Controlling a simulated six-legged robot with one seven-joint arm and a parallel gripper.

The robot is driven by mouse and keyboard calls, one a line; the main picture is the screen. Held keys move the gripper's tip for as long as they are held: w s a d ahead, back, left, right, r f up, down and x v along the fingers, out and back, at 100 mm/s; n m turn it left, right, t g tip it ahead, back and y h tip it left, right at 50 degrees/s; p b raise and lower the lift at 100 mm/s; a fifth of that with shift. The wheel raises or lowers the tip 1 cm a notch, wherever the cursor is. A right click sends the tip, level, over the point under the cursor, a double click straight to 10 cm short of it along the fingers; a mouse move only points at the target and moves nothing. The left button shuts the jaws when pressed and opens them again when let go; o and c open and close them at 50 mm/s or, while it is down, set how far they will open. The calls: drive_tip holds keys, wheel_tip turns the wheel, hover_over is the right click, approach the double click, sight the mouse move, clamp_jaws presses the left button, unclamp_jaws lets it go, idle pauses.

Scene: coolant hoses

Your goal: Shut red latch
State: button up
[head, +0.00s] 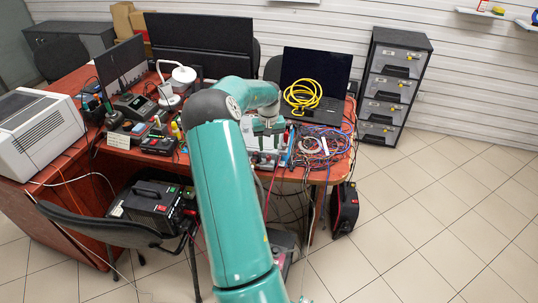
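My green arm reaches forward from the bottom of the head view over the red-brown desk (62,225). My gripper (268,130) is at the desk's front part, just above or against a grey-white unit (262,160). The gripper is small here and partly hidden by my arm, so I cannot tell whether its fingers are open or shut. I cannot make out a red latch; it may be hidden behind my gripper or arm. Thin red and blue hoses or cables (271,192) run down from the unit over the desk edge.
A tangle of coloured cables (322,146) lies right of the unit. A yellow hose coil (302,97) rests against the laptop (318,72). Monitors (200,42), a white lamp (182,75) and a printer (38,133) stand left. The tiled floor (420,215) at right is open.

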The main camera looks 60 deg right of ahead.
sight(269, 157)
wheel_tip(269, 157, down, 5)
drive_tip(key=shift+f, duration=0.2)
clamp_jaws()
